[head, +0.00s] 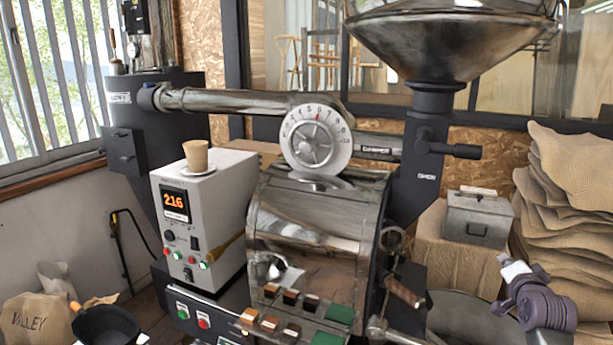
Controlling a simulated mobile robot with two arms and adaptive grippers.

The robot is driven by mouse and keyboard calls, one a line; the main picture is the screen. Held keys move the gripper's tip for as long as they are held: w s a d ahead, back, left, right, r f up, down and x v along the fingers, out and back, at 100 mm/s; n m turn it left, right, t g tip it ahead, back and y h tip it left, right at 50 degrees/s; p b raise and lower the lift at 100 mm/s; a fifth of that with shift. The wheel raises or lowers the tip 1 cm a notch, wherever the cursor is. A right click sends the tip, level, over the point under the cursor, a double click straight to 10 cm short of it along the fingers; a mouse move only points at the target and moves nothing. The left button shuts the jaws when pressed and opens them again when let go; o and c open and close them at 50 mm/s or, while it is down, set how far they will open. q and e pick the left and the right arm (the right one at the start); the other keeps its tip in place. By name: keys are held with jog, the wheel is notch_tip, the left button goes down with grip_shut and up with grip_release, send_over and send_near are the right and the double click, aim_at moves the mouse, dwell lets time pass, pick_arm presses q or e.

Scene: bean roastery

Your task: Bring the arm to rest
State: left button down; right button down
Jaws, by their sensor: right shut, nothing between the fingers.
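My right gripper (514,270) is in the lower right of the head view, on the dark purple-grey arm that comes in from the bottom right. It is shut and holds nothing. My left gripper is not in view.
A grey control box (220,185) reading 216 carries a beige cup (196,154) on a saucer. Left of my right gripper are the roaster's handles and sample blocks. Burlap sacks (565,200) and a grey metal box (478,217) stand behind. A black pan (106,325) is lower left.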

jog(key=s+a+f+n+g+y, duration=0.3)
jog(key=s+a+f+n+g, duration=0.45)
jog(key=s+a+f, duration=1)
jog(key=s+a+f+n+g+y, duration=0.1)
jog(key=s+a+f+n+g, duration=0.2)
jog(key=s, duration=1)
jog(key=s+a+f+n+g+y, duration=0.1)
jog(key=s+a+f+n, duration=0.35)
jog(key=s, duration=0.85)
notch_tip(320, 180, down, 25)
jog(key=a+g+b, duration=0.1)
jog(key=b, duration=0.1)
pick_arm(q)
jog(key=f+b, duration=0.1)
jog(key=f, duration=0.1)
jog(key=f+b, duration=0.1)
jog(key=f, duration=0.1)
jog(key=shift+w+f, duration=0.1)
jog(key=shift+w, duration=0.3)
pick_arm(e)
jog(key=s+d+f+g, duration=0.1)
jog(key=s+d+f, duration=0.2)
jog(key=s+f, duration=1.4)
notch_tip(320, 180, down, 3)
jog(key=shift+f+n+g, duration=0.1)
jog(key=shift+n+g, duration=0.25)
jog(key=shift+n, duration=0.05)
